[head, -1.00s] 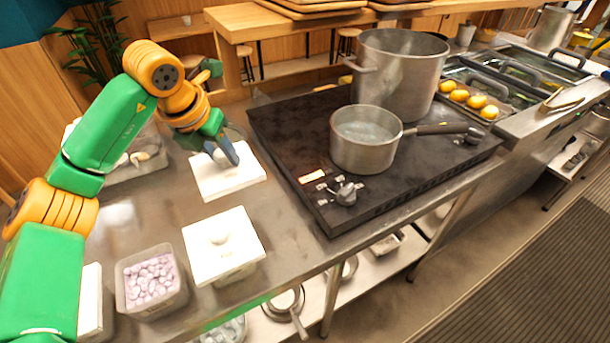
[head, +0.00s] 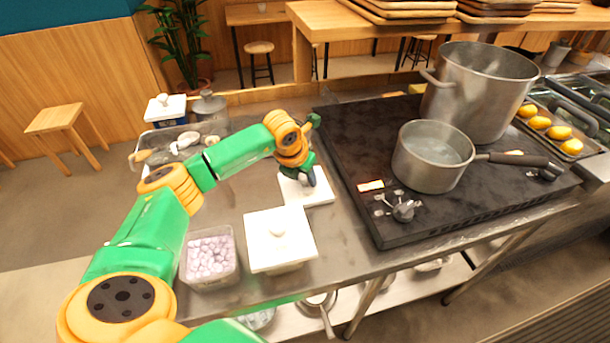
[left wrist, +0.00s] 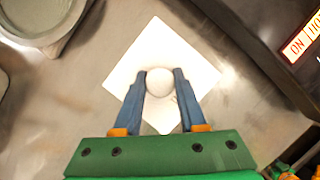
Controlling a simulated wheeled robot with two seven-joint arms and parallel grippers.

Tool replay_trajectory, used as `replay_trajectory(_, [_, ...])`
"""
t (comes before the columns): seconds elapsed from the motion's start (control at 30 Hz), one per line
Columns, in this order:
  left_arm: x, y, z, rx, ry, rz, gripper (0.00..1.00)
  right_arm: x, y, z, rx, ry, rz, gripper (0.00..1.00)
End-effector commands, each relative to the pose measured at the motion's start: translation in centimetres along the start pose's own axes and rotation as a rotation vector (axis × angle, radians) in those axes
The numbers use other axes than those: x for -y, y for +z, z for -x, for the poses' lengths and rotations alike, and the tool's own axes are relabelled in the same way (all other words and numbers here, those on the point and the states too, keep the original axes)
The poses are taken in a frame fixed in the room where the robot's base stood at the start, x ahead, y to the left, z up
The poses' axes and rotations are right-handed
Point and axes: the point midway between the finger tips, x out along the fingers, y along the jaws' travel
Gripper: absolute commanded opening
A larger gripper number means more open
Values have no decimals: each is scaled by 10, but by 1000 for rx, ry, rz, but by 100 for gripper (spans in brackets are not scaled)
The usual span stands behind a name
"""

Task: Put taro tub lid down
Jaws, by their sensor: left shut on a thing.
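A white square lid with a round knob (head: 318,194) lies level at the counter surface, left of the black stove. It also shows in the left wrist view (left wrist: 140,62). My left gripper (head: 298,180) is over it, its blue fingers (left wrist: 160,88) on both sides of the knob, shut on it. I cannot tell whether the lid rests on the counter or hovers just above. An open clear tub of purple taro pieces (head: 209,257) stands at the front left of the counter. My right gripper is not in view.
A tub with a white lid (head: 278,240) stands between the taro tub and the held lid. The black stove (head: 357,150) with a saucepan (head: 425,170) and tall pot (head: 480,90) is on the right. A clear tray of pale items (head: 190,143) stands behind my arm.

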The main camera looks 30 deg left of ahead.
Motion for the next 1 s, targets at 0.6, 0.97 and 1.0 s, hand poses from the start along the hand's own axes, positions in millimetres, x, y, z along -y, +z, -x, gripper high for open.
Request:
replay_trajectory(0.6, [0,1,3,0,-1,0,70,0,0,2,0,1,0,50])
replay_trajectory(0.97, [0,1,81,7,0,-1,70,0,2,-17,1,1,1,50])
replay_trajectory(1.0, [0,1,91,6,-1,-1,70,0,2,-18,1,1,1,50])
